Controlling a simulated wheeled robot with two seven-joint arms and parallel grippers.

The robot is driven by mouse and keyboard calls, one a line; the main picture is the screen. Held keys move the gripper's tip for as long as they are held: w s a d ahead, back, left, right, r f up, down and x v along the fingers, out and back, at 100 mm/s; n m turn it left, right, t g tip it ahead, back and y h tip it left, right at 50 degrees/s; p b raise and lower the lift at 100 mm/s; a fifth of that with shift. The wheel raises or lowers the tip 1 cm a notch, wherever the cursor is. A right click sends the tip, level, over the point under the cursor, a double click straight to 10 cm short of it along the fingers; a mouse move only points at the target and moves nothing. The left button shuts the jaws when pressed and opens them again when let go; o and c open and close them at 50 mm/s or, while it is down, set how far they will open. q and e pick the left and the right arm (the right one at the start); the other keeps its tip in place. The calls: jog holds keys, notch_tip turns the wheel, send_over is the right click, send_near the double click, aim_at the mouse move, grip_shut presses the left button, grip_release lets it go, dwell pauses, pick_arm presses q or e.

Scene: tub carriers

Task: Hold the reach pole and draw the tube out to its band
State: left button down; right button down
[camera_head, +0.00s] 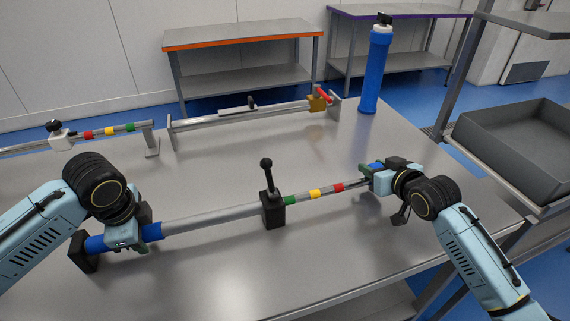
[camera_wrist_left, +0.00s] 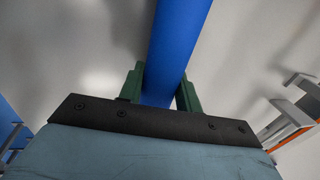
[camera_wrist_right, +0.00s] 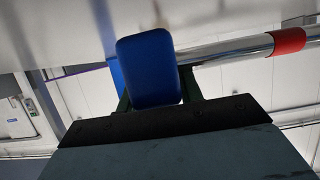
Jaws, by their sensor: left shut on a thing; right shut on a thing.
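The reach pole lies across the near part of the steel table, with a thick grey outer pole (camera_head: 212,218) and a blue grip (camera_head: 152,232). My left gripper (camera_head: 125,240) is shut on the blue grip; green fingers straddle it in the left wrist view (camera_wrist_left: 172,50). A black clamp with an upright lever (camera_head: 270,195) sits at the outer pole's right end. The thin tube (camera_head: 327,191) runs right from it, showing a green band (camera_head: 290,200) beside the clamp, then yellow (camera_head: 315,194), then red (camera_head: 338,187). My right gripper (camera_head: 374,176) is shut on the tube's blue end piece (camera_wrist_right: 150,68).
A black end block (camera_head: 83,251) is at the pole's left end. Behind lie a second banded pole (camera_head: 100,132), a rail with a red-handled brass piece (camera_head: 318,102) and a blue bottle (camera_head: 376,70). A grey tub (camera_head: 520,145) stands on the right shelf.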

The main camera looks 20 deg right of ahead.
pick_arm(q)
jog(key=shift+a, duration=0.1)
pick_arm(e)
jog(key=shift+d, duration=0.45)
jog(key=c, duration=0.9)
grip_release()
jog(key=shift+a, duration=0.1)
jog(key=v, duration=1.2)
pick_arm(q)
jog(key=c, duration=0.9)
grip_release()
